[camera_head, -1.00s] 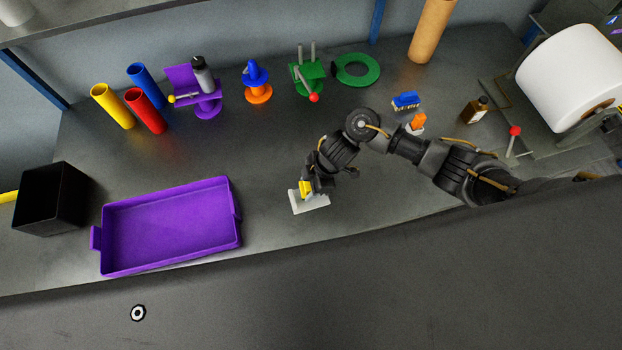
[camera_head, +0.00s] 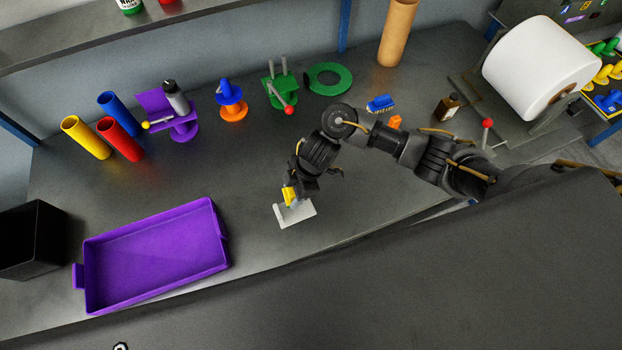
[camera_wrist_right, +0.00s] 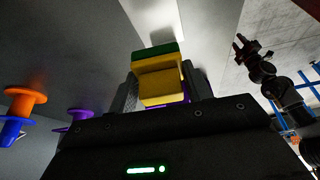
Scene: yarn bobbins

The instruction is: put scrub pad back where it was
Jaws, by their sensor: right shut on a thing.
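The scrub pad (camera_wrist_right: 160,78), yellow with a green layer, is between the fingers of my right gripper (camera_wrist_right: 160,92) in the right wrist view. In the head view the pad shows as a small yellow block (camera_head: 289,195) under my right gripper (camera_head: 294,190), at the upper left edge of a flat white piece (camera_head: 298,214) on the table. I cannot tell whether the pad touches this white piece. A dark arm at the right of the wrist view looks like my left one; its gripper (camera_wrist_right: 242,45) is too small to read.
A purple tray (camera_head: 221,254) lies left of the white piece, with a black bin (camera_head: 30,240) beyond it. A blue brush (camera_head: 381,103), an orange item (camera_head: 395,122) and a brown bottle (camera_head: 447,107) stand near my right arm. Bobbin stands line the back. The middle is clear.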

